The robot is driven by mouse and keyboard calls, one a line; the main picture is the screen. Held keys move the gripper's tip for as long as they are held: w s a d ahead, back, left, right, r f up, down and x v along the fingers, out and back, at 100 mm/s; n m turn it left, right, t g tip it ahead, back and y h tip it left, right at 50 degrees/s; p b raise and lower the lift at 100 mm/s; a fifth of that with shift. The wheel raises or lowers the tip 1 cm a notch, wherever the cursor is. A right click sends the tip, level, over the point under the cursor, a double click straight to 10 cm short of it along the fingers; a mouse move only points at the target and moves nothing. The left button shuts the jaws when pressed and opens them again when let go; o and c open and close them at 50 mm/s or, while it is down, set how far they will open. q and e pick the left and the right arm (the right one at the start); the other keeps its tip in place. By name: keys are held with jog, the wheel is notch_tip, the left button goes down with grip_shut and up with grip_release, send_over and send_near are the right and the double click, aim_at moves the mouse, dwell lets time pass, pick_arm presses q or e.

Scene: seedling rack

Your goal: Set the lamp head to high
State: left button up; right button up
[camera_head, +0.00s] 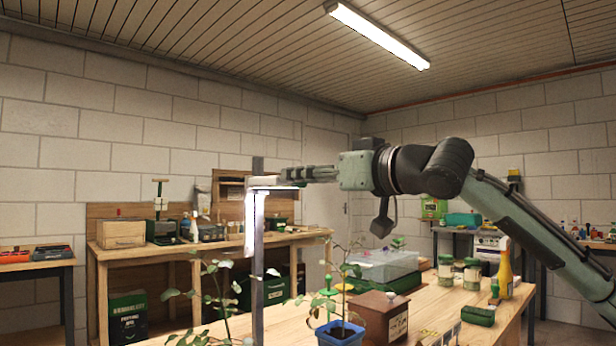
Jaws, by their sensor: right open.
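The lamp head (264,184) is a pale bar with a bright lit underside, set high on an upright grey metal post (258,265). The post's top end rises above the lamp head. My right gripper (284,175) comes in from the right at the lamp head's height, with its fingers pointing left. Its fingertips are at the right end of the lamp head. I cannot tell whether they touch it or are just in front of or behind it. The gripper is open. My left gripper is not in view.
Leafy seedlings stand around the post, one in a blue pot (340,334). A brown wooden box (379,318), a clear-lidded container (381,266), jars (472,273) and a yellow bottle (505,274) stand on the wooden table (440,302). A workbench (165,256) lines the back wall.

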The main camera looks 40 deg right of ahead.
jog(key=shift+s, duration=0.1)
jog(key=s, duration=1.1)
jog(key=shift+s+d, duration=0.4)
jog(key=shift+d, duration=0.05)
